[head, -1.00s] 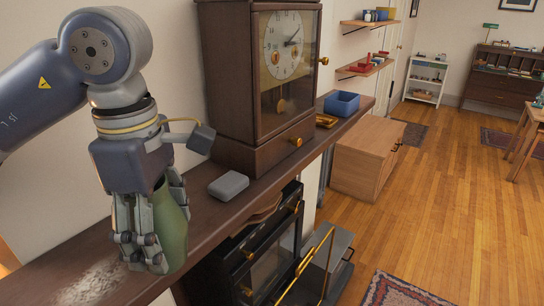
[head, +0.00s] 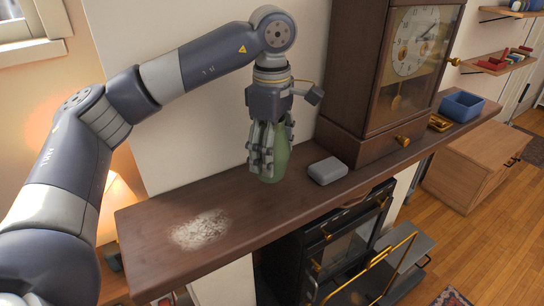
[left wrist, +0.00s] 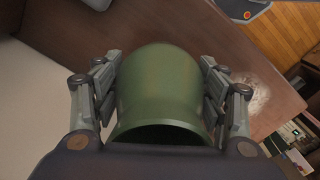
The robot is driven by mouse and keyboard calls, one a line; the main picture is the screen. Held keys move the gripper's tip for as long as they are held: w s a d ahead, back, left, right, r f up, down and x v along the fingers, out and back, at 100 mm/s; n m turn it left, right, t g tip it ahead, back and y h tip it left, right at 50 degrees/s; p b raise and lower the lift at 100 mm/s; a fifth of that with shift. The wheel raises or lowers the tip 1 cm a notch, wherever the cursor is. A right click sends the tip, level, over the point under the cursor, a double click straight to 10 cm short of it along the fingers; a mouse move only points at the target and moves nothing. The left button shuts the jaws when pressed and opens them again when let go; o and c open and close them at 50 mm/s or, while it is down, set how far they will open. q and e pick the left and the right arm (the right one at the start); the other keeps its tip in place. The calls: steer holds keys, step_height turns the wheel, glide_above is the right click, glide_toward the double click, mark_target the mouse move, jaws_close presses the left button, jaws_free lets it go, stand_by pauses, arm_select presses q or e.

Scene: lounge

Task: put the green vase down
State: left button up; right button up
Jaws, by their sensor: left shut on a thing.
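The green vase (head: 276,163) is upright at the mantel shelf (head: 150,232), left of the grey box. My left gripper (head: 262,160) comes down from above and is shut on it, with the fingers around its sides. In the left wrist view the vase (left wrist: 160,92) sits between both fingers (left wrist: 160,95), its dark mouth toward the camera. Its base appears at the shelf surface, but I cannot tell whether it touches. My right gripper is not in view.
A grey box (head: 327,170) lies just right of the vase, and a tall wooden clock (head: 352,70) stands behind it. A pale dusty patch (head: 200,229) marks the shelf to the left. A blue bin (head: 462,106) is at the far right end. A black stove (head: 345,240) stands below.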

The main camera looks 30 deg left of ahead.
arm_select(q)
steer(key=shift+w+a+f+p, duration=0.15)
steer(key=shift+w+a+p, duration=0.05)
steer(key=shift+w+p, duration=0.1)
step_height(320, 180, down, 2)
steer(key=shift+f+p, duration=0.25)
steer(key=shift+p, duration=0.35)
steer(key=shift+f, duration=0.4)
steer(key=shift+f, duration=0.1)
steer(key=o, duration=1.4)
